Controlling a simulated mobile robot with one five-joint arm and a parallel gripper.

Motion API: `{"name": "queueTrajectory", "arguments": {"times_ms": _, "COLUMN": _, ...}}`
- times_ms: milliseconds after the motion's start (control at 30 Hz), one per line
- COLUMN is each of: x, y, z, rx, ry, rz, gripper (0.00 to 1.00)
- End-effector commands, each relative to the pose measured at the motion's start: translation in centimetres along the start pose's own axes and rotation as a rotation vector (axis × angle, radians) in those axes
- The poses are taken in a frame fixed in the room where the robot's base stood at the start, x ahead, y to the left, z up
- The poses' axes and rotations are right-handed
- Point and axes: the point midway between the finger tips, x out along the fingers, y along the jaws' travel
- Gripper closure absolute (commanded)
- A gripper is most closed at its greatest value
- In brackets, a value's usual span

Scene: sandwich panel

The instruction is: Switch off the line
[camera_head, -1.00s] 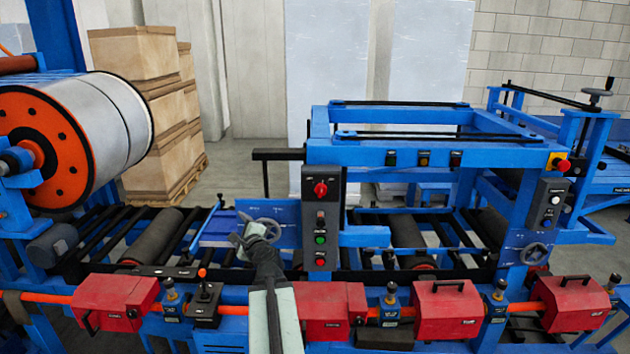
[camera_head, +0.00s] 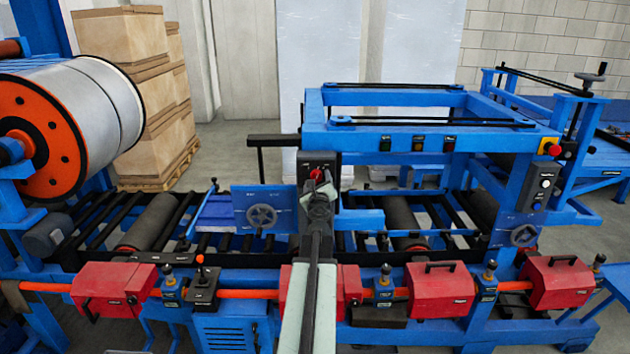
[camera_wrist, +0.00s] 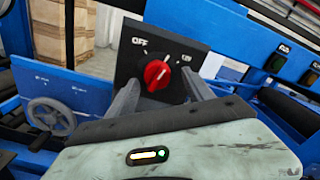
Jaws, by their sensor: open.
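A red rotary knob (camera_wrist: 157,75) sits on a dark control box (camera_wrist: 128,62) with OFF marked at its upper left; the other marking is too small to read surely. In the head view the knob (camera_head: 317,174) shows just above my gripper (camera_head: 320,192), on the upper part of the box (camera_head: 318,158). In the wrist view my gripper (camera_wrist: 160,95) is open, with one finger on each side of the knob's lower part. I cannot tell whether the fingers touch it. My arm hides the box's lower buttons in the head view.
A handwheel (camera_head: 262,216) on a blue plate is left of the box. A blue frame (camera_head: 430,135) with small switches (camera_head: 418,143) is at the right. Red covers (camera_head: 115,289) line the front. Another panel with a red button (camera_head: 553,150) stands far right.

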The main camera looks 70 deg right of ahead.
Motion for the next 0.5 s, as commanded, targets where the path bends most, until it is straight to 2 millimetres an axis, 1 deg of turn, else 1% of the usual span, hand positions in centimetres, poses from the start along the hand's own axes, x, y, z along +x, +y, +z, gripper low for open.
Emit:
{"name": "queueTrajectory", "arguments": {"times_ms": 33, "x": 0.74, "y": -0.10, "z": -0.06, "rx": 0.000, "ry": 0.000, "rz": 0.000, "gripper": 0.40}}
{"name": "queueTrajectory", "arguments": {"times_ms": 67, "x": 0.87, "y": -0.13, "z": -0.08, "rx": 0.000, "ry": 0.000, "rz": 0.000, "gripper": 0.40}}
{"name": "queueTrajectory", "arguments": {"times_ms": 267, "x": 0.82, "y": -0.40, "z": -0.23, "rx": -0.001, "ry": 0.001, "rz": -0.002, "gripper": 0.40}}
{"name": "queueTrajectory", "arguments": {"times_ms": 300, "x": 0.81, "y": -0.47, "z": -0.28, "rx": -0.001, "ry": 0.002, "rz": -0.003, "gripper": 0.42}}
{"name": "queueTrajectory", "arguments": {"times_ms": 367, "x": 0.82, "y": -0.58, "z": -0.34, "rx": -0.001, "ry": 0.003, "rz": -0.004, "gripper": 0.59}}
{"name": "queueTrajectory", "arguments": {"times_ms": 400, "x": 0.82, "y": -0.64, "z": -0.37, "rx": -0.001, "ry": 0.003, "rz": -0.005, "gripper": 0.70}}
{"name": "queueTrajectory", "arguments": {"times_ms": 467, "x": 0.82, "y": -0.70, "z": -0.41, "rx": -0.001, "ry": 0.003, "rz": -0.006, "gripper": 0.87}}
{"name": "queueTrajectory", "arguments": {"times_ms": 500, "x": 0.82, "y": -0.73, "z": -0.43, "rx": -0.001, "ry": 0.004, "rz": -0.006, "gripper": 0.98}}
